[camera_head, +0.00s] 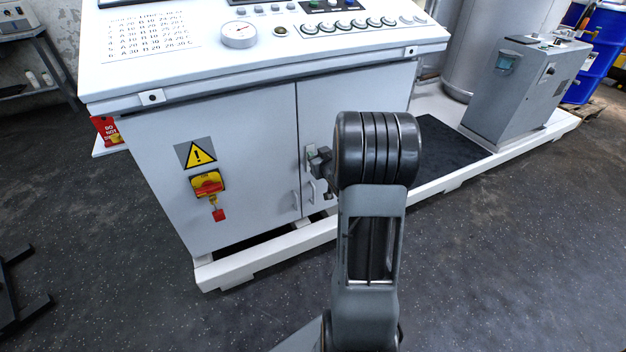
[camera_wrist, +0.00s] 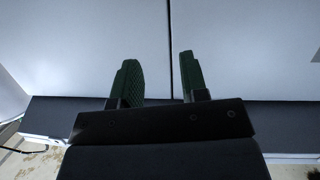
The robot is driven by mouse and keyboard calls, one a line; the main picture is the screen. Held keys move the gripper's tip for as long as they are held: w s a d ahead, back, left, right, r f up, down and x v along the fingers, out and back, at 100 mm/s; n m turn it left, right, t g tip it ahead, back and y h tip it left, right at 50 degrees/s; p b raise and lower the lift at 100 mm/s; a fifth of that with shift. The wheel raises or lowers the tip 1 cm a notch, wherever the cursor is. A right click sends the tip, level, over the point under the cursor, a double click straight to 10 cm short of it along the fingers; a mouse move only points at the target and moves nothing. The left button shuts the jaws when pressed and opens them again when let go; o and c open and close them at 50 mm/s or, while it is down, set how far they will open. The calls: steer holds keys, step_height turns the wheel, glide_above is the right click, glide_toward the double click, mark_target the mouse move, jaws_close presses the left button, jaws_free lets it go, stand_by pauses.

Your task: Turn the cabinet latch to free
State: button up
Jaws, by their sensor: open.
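The white cabinet (camera_head: 245,140) stands ahead with two closed doors that meet at a vertical seam. A small pale latch plate (camera_head: 310,152) sits by the seam, partly covered by dark parts beside my arm. I cannot tell the latch handle from my gripper there, or which way it is turned. In the wrist view my gripper (camera_wrist: 157,60) is open, with two green fingers apart and nothing seen between them. The fingers point at the cabinet doors (camera_wrist: 70,50), one on each side of the seam. No latch shows in that view.
A yellow and red switch (camera_head: 208,185) with a red tag is on the left door, below a warning sign (camera_head: 196,153). A white base frame (camera_head: 260,264) juts out below. The floor in front is open.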

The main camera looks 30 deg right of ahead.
steer(key=s+d+f+t+y+b, duration=0.1)
steer(key=d+f+t+b, duration=0.3)
steer(key=f, duration=0.7)
steer(key=shift+g, duration=0.4)
steer(key=w+b, duration=0.1)
steer(key=w, duration=0.3)
steer(key=w+d+b, duration=0.1)
steer(key=w+b, duration=0.1)
steer(key=w, duration=0.2)
steer(key=w+d+b, duration=0.1)
steer(key=w, duration=0.4)
steer(key=shift+w+d+b, duration=0.1)
steer(key=shift+d+b, duration=0.05)
steer(key=shift+b, duration=0.25)
jaws_close()
